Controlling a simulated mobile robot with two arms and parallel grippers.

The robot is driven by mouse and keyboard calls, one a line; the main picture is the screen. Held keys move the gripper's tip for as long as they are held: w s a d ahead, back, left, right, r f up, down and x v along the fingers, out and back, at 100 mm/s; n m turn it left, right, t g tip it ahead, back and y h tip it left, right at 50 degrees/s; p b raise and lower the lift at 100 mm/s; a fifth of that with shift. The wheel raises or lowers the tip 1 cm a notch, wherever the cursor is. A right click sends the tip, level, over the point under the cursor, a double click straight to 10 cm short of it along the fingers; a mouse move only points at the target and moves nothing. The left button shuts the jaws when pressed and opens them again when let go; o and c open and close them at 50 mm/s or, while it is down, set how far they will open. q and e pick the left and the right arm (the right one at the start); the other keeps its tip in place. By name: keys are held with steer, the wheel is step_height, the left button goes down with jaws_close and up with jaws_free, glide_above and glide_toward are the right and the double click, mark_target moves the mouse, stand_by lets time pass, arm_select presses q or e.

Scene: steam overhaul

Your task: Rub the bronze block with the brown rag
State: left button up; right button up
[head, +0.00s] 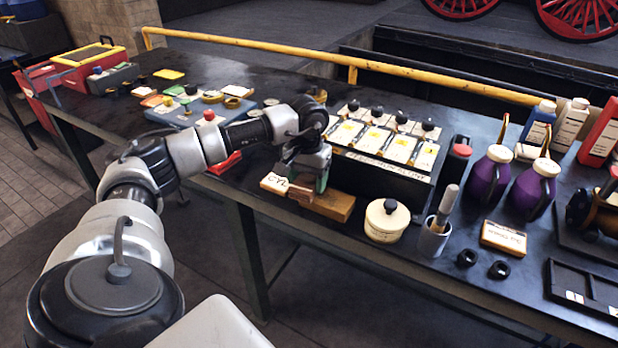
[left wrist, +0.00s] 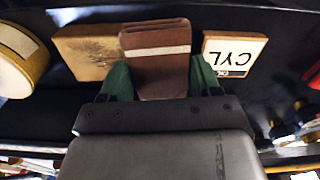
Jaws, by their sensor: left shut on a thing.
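My left gripper (head: 307,184) is shut on the brown rag (left wrist: 156,62), a folded reddish-brown pad with a pale stripe, held between green fingers. The rag also shows in the head view (head: 300,194), under the gripper. The bronze block (head: 335,206), a flat golden-brown bar, lies on the table near its front edge. In the left wrist view the block (left wrist: 88,50) is left of the rag, and its near end is hidden by the rag. The rag is at that end of the block; I cannot tell whether they touch. My right gripper is not in view.
A white CYL card (head: 273,182) lies close beside the rag. A black rack with labelled cards (head: 385,180) stands behind the block. A round cream tin (head: 386,220) and a cup with a brush (head: 433,238) stand to the right. A yellow rail (head: 250,44) runs along the back.

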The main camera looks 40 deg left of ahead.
mark_target(349, 206)
arm_select(q)
steer(key=shift+w+d+p, duration=0.1)
steer(key=shift+w+d, duration=0.2)
steer(key=shift+d, duration=0.85)
steer(key=shift+w+d+p, duration=0.15)
steer(key=shift+w+d, duration=0.1)
steer(key=shift+d, duration=0.95)
steer(key=shift+w+d+p, duration=0.1)
steer(key=shift+w+d, duration=0.2)
steer(key=shift+d, duration=0.85)
steer(key=shift+w+d+f, duration=0.1)
steer(key=shift+w+d, duration=0.1)
steer(key=shift+d, duration=0.7)
steer(key=shift+w+d, duration=0.15)
steer(key=shift+d, duration=0.7)
steer(key=shift+w+r+p, duration=0.1)
steer(key=shift+r+p, duration=0.25)
steer(key=shift+r, duration=0.35)
steer(key=shift+r+p, duration=1.3)
steer(key=shift+r, duration=1.05)
step_height(349, 206, up, 3)
steer(key=shift+p, duration=0.85)
